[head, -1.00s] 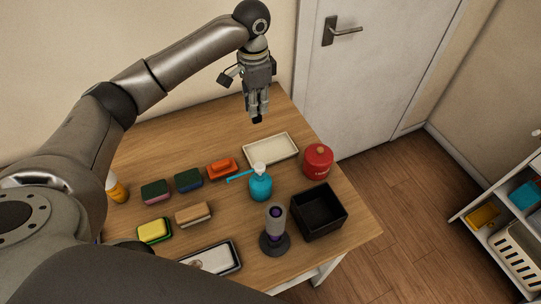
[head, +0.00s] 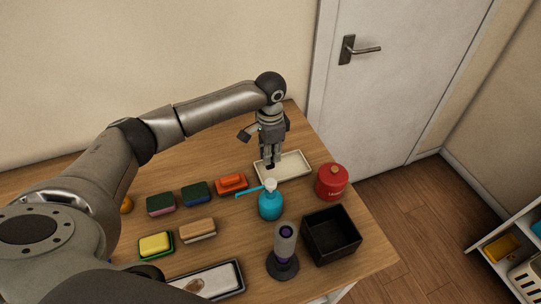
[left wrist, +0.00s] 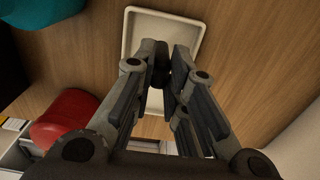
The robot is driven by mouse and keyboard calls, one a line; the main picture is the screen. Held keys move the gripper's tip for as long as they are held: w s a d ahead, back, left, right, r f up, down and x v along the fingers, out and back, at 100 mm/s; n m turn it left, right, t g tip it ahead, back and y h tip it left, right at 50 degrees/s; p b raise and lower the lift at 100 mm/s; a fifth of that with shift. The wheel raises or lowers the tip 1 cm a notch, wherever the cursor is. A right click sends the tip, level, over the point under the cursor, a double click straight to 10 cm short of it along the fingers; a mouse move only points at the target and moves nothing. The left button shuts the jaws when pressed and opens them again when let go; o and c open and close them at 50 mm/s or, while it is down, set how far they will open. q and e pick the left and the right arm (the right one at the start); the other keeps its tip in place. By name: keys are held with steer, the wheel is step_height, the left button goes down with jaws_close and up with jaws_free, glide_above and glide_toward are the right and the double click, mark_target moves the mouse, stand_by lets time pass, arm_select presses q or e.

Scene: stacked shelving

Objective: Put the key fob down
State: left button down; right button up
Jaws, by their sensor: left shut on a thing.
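My left gripper (head: 269,160) points down over the cream tray (head: 300,169) at the back right of the table. It is shut on a small dark thing at its fingertips, which looks to be the key fob (head: 270,167); the fingers hide much of it. In the left wrist view the fingertips (left wrist: 162,68) are close together over the tray (left wrist: 165,17), which looks otherwise empty where it shows. I cannot tell whether the key fob touches the tray floor. My right gripper is not in view.
A teal pump bottle (head: 270,206) stands just in front of the tray, and a red canister (head: 332,183) to its right. A black open box (head: 331,236) and a grey-purple device on a stand (head: 284,248) are nearer. Several sponges and brushes (head: 197,230) lie to the left.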

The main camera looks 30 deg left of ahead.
arm_select(q)
steer(key=shift+w+f, duration=0.1)
steer(key=shift+f, duration=0.8)
steer(key=shift+f, duration=0.1)
steer(key=c, duration=1.5)
jaws_free()
steer(key=shift+o, duration=0.2)
steer(key=shift+r, duration=0.2)
step_height(320, 180, up, 10)
steer(key=shift+r+b, duration=0.25)
steer(key=shift+b, duration=0.85)
steer(key=shift+r, duration=0.7)
